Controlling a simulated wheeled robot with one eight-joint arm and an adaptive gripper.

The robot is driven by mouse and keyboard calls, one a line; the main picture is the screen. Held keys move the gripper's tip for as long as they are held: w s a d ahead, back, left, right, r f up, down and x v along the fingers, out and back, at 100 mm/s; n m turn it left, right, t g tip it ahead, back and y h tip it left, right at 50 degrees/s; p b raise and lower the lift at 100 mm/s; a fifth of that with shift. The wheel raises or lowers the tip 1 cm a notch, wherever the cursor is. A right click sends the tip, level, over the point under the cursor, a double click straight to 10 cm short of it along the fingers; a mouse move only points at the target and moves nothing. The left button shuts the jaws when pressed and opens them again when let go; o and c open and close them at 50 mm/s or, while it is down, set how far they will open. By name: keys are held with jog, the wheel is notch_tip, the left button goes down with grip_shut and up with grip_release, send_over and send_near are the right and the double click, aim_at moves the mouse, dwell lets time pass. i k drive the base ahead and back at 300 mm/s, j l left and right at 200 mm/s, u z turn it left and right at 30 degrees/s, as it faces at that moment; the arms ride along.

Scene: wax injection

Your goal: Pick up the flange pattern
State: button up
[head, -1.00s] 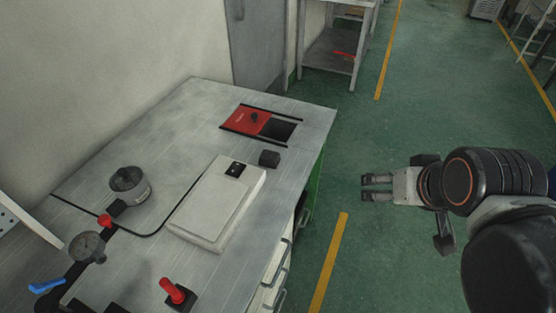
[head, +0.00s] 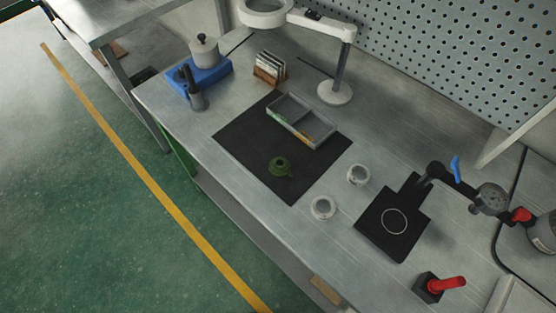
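The flange pattern appears to be the small green round piece (head: 279,166) with a raised middle. It lies on the black mat (head: 237,138) on the metal workbench, in front of a grey divided tray. My gripper is not in the head view now, so its state does not show.
The grey tray (head: 304,141) holds small tools. Two white rings (head: 323,207) (head: 358,174) lie right of the mat. A black plate (head: 388,245), red-handled lever (head: 445,285), lamp (head: 335,92), card rack (head: 268,74) and blue-based pot (head: 205,58) stand around. Green floor is clear at left.

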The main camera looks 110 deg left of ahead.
aim_at(280, 171)
jog(key=u, duration=3.45)
jog(key=j+z, duration=0.15)
jog(key=j, duration=0.3)
jog(key=k+j+z, duration=0.1)
jog(key=j, duration=0.3)
jog(key=k+j+z, duration=0.15)
jog(key=j, duration=0.3)
jog(key=j+z, duration=0.15)
jog(key=j, duration=0.25)
jog(key=k+j+z, duration=0.1)
jog(key=j, duration=0.3)
jog(key=k+j+z, duration=0.15)
jog(key=j, duration=0.25)
jog(key=k, duration=0.1)
